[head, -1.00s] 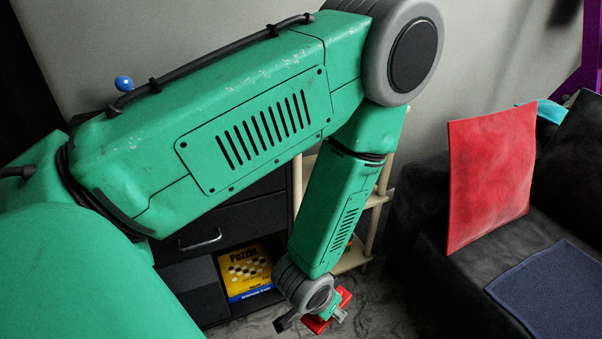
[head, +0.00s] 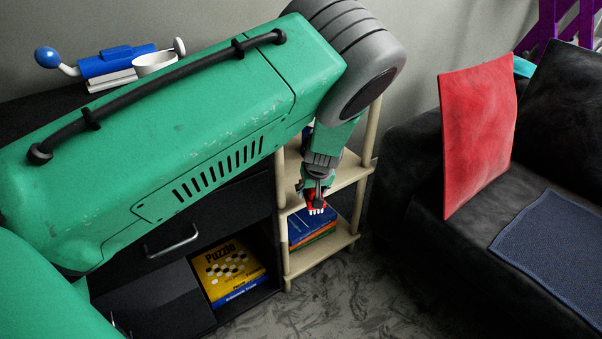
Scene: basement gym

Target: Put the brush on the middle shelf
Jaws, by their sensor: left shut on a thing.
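My left gripper (head: 316,196) is shut on the brush (head: 316,205), a small red piece with white at its lower end. Gripper and brush are in front of the light wooden shelf unit, over its opening between two visible boards. The higher visible board (head: 350,170) is partly covered by my arm and its free right part looks bare. The lower board (head: 338,243) carries books. The top of the unit is hidden behind my arm. Whether the brush touches the shelf cannot be told. My right gripper is not in view.
Blue and red books (head: 308,228) lie on the lower board. A black cabinet stands left, with a yellow puzzle box (head: 228,270) in its open compartment. A white bowl (head: 154,64) and a blue object (head: 117,61) are on top. A black sofa with a red cushion (head: 478,135) is right.

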